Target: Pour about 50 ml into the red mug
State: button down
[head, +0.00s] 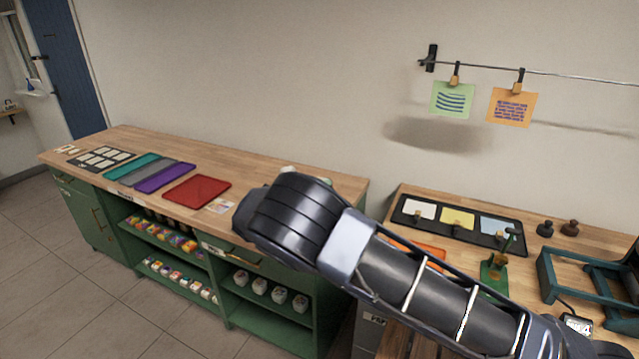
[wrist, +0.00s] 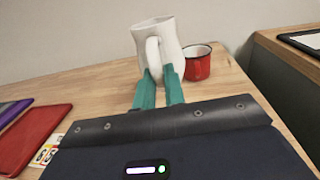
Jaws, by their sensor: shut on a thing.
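A white jug (wrist: 172,48) is in the wrist view with its handle facing me. My gripper (wrist: 160,78) has its teal fingers shut on the jug's handle. The jug leans slightly in the picture; I cannot tell whether its base touches the counter. The red mug (wrist: 198,67) stands upright just to the right of the jug, on the wooden counter (wrist: 100,86), with its dark rim facing up. The inside of the jug and the level in the mug are hidden. In the head view my arm covers the gripper and the mug.
A red tray (head: 197,191), a purple mat (head: 165,177) and a card (head: 220,206) lie left on the counter. A second bench at right holds a black tray (head: 408,217) and a teal frame (head: 548,280). A gap separates the benches. Several white cups fill a shelf below.

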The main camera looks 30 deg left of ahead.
jog(key=d+f, duration=0.2)
jog(key=w+d+f+m+h, duration=0.1)
jog(key=f, duration=0.2)
jog(key=d+f+h, duration=0.1)
jog(key=d+f, duration=0.1)
jog(key=f, duration=0.1)
jog(key=shift+w+d, duration=0.25)
jog(key=shift+d, duration=0.1)
jog(key=shift+r, duration=0.1)
jog(key=shift+w+r+g, duration=0.6)
jog(key=shift+r+g, duration=0.35)
jog(key=shift+g, duration=0.05)
jog(key=w+r+g, duration=0.6)
jog(key=r+g, duration=0.3)
jog(key=r, duration=0.1)
jog(key=shift+w+p, duration=0.3)
jog(key=shift+w+d+f+g, duration=0.1)
jog(key=shift+w+g, duration=0.2)
jog(key=shift+g, duration=0.3)
jog(key=shift+w+r+g, duration=0.4)
jog(key=shift+r+g, duration=0.05)
jog(key=shift+g, duration=0.25)
